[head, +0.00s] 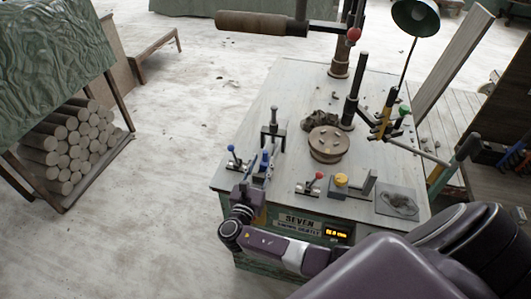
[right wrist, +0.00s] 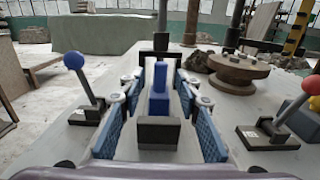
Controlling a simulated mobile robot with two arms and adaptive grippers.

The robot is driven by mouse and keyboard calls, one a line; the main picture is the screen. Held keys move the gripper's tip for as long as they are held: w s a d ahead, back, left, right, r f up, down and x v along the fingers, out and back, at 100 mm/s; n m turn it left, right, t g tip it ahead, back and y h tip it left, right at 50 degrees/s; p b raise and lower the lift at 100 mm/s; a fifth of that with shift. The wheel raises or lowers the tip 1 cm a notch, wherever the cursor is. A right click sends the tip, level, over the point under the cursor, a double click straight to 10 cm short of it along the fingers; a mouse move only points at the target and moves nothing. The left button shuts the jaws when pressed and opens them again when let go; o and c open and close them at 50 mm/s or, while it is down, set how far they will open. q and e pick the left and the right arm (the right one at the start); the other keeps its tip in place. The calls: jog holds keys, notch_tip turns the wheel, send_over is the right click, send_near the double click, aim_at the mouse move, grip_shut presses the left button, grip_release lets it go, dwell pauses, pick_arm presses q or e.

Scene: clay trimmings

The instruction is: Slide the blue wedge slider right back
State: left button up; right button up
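The blue wedge slider (right wrist: 159,92) stands upright in the right wrist view, on a dark block of a narrow fixture on the bench. It also shows small and partly covered in the head view (head: 265,158). My right gripper (right wrist: 159,84) is open, with one blue-padded finger on each side of the slider and a visible gap to both. In the head view, my right gripper (head: 257,170) is over the bench's front left part. A dark upright post (head: 272,122) stands behind the slider. My left gripper is not in view.
A blue-knobbed lever (right wrist: 82,82) stands left of the gripper, a red-knobbed lever (right wrist: 292,115) to its right. On the bench (head: 250,135) are a round wooden wheel (head: 328,146) and a yellow knob (head: 341,180). A display (head: 337,233) is on the front.

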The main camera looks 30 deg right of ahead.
aim_at(264, 157)
jog(key=x, duration=0.3)
jog(key=shift+w+d+f, duration=0.1)
jog(key=shift+w+d, duration=0.1)
jog(key=shift+d, duration=0.1)
jog(key=shift+w+d, duration=0.1)
jog(key=shift+d, duration=0.05)
grip_shut()
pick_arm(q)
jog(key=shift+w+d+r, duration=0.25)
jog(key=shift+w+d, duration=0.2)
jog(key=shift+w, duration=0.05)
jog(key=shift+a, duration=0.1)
pick_arm(e)
jog(key=shift+w+d, duration=0.1)
